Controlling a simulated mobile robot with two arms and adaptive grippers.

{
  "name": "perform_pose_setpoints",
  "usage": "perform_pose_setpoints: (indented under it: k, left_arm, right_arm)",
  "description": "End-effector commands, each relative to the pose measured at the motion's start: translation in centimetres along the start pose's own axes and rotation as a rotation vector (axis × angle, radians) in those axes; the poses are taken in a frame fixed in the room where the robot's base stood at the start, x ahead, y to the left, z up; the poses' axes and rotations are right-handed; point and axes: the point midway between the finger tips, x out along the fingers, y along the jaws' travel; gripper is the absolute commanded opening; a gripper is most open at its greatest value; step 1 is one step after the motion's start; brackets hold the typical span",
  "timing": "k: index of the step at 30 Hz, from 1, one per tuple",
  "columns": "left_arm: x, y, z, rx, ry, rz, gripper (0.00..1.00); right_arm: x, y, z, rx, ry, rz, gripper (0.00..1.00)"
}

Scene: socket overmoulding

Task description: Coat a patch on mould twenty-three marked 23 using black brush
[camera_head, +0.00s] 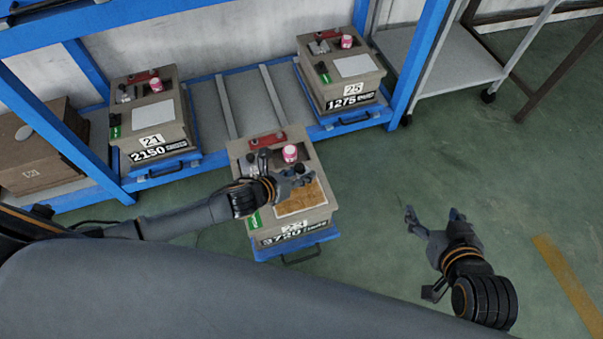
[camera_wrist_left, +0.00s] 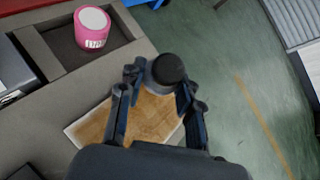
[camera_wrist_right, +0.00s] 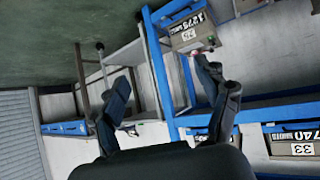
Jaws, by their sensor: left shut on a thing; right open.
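Mould twenty-three (camera_head: 318,214) is the grey block in the middle of the head view, its front plate partly readable as 23. Its top bears a brown-gold patch (camera_head: 300,200), which also shows in the left wrist view (camera_wrist_left: 150,118). My left gripper (camera_head: 296,180) is over the patch, shut on a black round-ended thing (camera_wrist_left: 168,68), apparently the black brush. The brush's lower end is hidden, so contact with the patch cannot be told. My right gripper (camera_head: 430,222) is open and empty, to the right of the mould above the floor.
A pink jar (camera_head: 290,153) and a red item (camera_head: 265,140) sit in the mould's top recesses. Mould 21 (camera_head: 170,112) and mould 25 (camera_head: 362,88) stand on the blue rack (camera_head: 225,70), with pale patches. The green floor (camera_head: 470,170) on the right is clear.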

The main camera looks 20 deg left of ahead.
Motion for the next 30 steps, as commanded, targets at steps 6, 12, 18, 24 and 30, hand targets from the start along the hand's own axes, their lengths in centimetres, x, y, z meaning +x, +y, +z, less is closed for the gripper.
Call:
perform_pose_setpoints:
  k: [6, 12, 18, 24, 30]
  left_arm:
    - [-0.3, 0.1, 0.5, 0.0, -0.001, 0.001, 0.03]
    - [-0.5, 0.2, 0.8, -0.001, -0.001, 0.003, 0.03]
    - [-0.7, 0.2, 1.2, -0.001, -0.002, 0.004, 0.03]
    - [-1.0, 0.3, 1.6, -0.001, -0.002, 0.005, 0.03]
    - [-1.2, 0.4, 2.0, -0.003, -0.003, 0.006, 0.03]
  right_arm:
    - [-0.6, 0.2, 1.8, 0.001, -0.095, 0.005, 0.75]
    - [-1.2, 0.4, 3.4, 0.003, -0.175, 0.01, 0.75]
    - [-1.9, 0.6, 4.7, 0.005, -0.251, 0.014, 0.75]
    - [-2.7, 0.8, 6.1, 0.007, -0.327, 0.018, 0.75]
    - [-3.7, 1.0, 7.5, 0.009, -0.404, 0.022, 0.75]
